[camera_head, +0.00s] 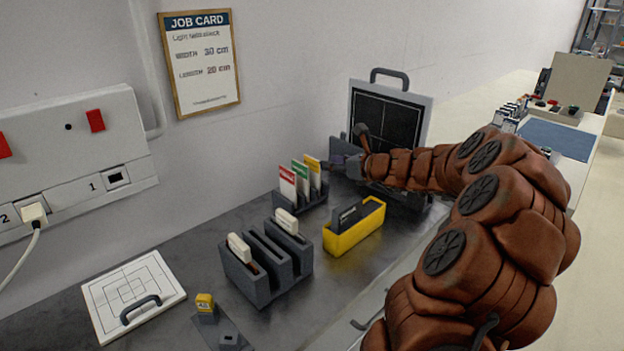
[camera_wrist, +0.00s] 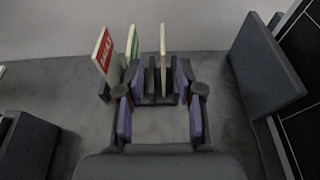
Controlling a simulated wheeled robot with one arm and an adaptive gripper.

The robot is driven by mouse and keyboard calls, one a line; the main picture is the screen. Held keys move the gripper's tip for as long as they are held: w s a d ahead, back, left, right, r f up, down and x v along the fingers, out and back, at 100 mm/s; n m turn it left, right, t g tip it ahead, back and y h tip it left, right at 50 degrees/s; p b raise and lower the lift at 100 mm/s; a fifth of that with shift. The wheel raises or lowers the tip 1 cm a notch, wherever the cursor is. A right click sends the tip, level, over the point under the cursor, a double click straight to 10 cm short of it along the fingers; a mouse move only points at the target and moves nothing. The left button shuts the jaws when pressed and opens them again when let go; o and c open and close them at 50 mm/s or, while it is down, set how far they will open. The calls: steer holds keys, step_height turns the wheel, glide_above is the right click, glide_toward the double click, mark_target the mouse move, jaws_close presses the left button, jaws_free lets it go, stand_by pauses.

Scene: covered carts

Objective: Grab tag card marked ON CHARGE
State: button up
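Three upright tag cards stand in a dark slotted holder (camera_head: 300,201): a red-topped card (camera_head: 287,183), a green-topped card (camera_head: 300,175) and a yellow-topped card (camera_head: 312,170). Their lettering is too small to read surely, so I cannot tell which says ON CHARGE. In the wrist view the red card (camera_wrist: 104,54) is at the left, the green card (camera_wrist: 132,47) beside it, and the yellow card (camera_wrist: 163,48) shows almost edge-on. My gripper (camera_wrist: 155,92) is open and empty, its purple-padded fingers apart, facing the holder. In the head view my gripper (camera_head: 347,160) is right of the cards.
A black-faced panel with a handle (camera_head: 414,88) stands behind my gripper. A yellow bin (camera_head: 345,239) and a grey slotted rack (camera_head: 264,290) stand in front of the holder. A white board (camera_head: 110,292) lies at left.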

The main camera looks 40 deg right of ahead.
mark_target(306, 158)
steer(key=x, duration=0.5)
steer(key=shift+w+f, duration=0.15)
steer(key=shift+w, duration=0.25)
steer(key=shift+r+p+x, duration=0.1)
steer(key=shift+p+x, duration=0.2)
steer(key=shift+x, duration=1.2)
steer(key=shift+r+p+x, duration=0.15)
steer(key=shift+p+x, duration=0.15)
steer(key=shift+x, duration=1.15)
steer(key=shift+d, duration=0.1)
steer(key=shift+c, duration=0.2)
jaws_close()
